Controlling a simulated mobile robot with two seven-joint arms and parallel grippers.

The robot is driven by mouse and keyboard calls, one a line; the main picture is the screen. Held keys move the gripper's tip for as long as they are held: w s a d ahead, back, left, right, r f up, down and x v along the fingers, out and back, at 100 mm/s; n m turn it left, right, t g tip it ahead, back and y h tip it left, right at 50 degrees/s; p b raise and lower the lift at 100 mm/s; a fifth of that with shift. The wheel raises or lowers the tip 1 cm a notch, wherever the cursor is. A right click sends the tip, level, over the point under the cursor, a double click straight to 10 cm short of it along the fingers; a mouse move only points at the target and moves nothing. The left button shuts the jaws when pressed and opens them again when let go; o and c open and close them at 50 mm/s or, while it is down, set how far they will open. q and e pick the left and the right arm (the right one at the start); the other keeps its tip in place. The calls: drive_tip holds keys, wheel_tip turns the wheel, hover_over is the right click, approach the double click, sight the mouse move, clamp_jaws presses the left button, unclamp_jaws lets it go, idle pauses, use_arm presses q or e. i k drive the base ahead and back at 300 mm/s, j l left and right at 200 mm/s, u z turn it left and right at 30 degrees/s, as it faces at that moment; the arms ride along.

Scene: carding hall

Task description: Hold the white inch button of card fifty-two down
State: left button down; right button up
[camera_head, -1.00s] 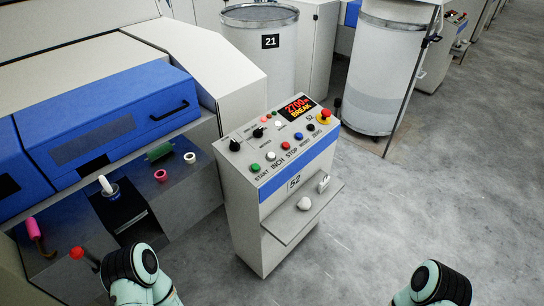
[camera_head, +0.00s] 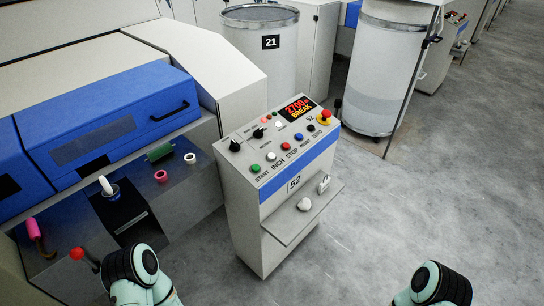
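The control pedestal marked 52 (camera_head: 238,205) stands upright in the middle, with a sloped button panel. The white button (camera_head: 271,157) above the label INCH sits in the front row, between the green START button (camera_head: 255,168) and the red STOP button (camera_head: 286,146). Nothing touches it. A lit display (camera_head: 299,108) on the panel reads 2700 and BREAK. Parts of my two arms show at the bottom edge, left and right, well short of the panel. Neither gripper's fingers are in view.
A machine with a blue cover (camera_head: 110,120) stands close on the left. Can 21 (camera_head: 262,50) is behind. The grey floor (camera_head: 430,190) on the right is clear.

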sight(271, 156)
drive_tip(key=l+u, duration=0.1)
drive_tip(key=u, duration=0.2)
drive_tip(key=i+l+u, duration=0.1)
drive_tip(key=u, duration=0.2)
drive_tip(key=i+l+u, duration=0.1)
drive_tip(key=l+u, duration=0.4)
drive_tip(key=l, duration=1.85)
drive_tip(key=i+u, duration=0.05)
drive_tip(key=i, duration=0.05)
